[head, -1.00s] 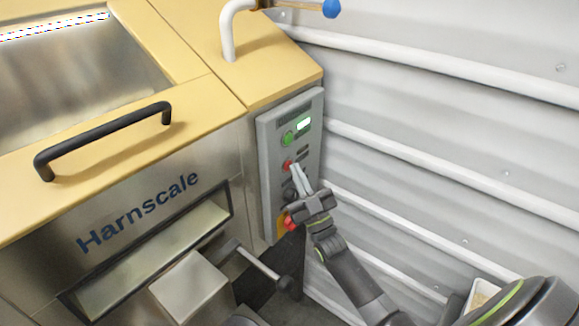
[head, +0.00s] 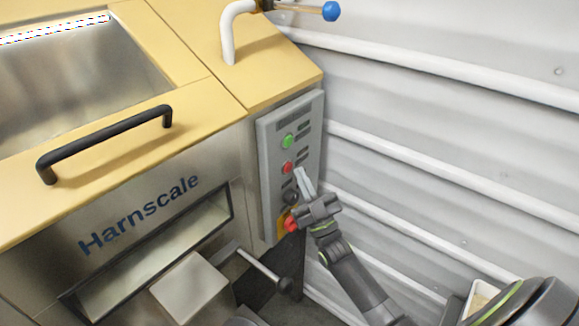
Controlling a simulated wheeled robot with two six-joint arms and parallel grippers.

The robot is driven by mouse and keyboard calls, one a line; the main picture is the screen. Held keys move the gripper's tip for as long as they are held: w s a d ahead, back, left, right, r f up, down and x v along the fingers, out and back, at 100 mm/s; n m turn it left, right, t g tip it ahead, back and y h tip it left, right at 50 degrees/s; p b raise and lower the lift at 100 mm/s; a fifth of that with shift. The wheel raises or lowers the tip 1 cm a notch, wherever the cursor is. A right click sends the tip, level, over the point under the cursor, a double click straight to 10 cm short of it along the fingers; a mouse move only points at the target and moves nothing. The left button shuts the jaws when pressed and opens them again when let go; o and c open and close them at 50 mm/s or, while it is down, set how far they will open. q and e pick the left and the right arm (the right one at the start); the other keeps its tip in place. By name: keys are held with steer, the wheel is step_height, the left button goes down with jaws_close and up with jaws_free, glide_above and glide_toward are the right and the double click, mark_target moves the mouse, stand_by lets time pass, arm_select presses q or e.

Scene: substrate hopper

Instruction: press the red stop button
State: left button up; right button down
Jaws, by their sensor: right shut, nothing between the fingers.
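The red stop button (head: 288,168) is the small round red one on the grey control panel (head: 267,150), below the green button (head: 288,141). Its face shows clear. My right gripper (head: 301,172) is shut and empty. Its fingertips are just right of the red button, with a small gap in the picture. The gripper body covers part of the lower panel. A larger red knob (head: 291,223) on a yellow plate sits lower on the panel, close beside the gripper body. My left gripper is not in view.
A black knob (head: 289,196) sits between the red button and the lower red knob. A lever with a black ball (head: 285,286) sticks out below the panel. The ribbed white wall (head: 440,140) is close on the right. A black handle (head: 105,140) crosses the yellow lid.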

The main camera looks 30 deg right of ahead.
steer(key=s, duration=0.1)
steer(key=s+d+p, duration=0.1)
steer(key=s, duration=0.1)
steer(key=s+d, duration=0.1)
steer(key=shift+s+p, duration=0.35)
steer(key=shift+a, duration=0.1)
stand_by(0.9)
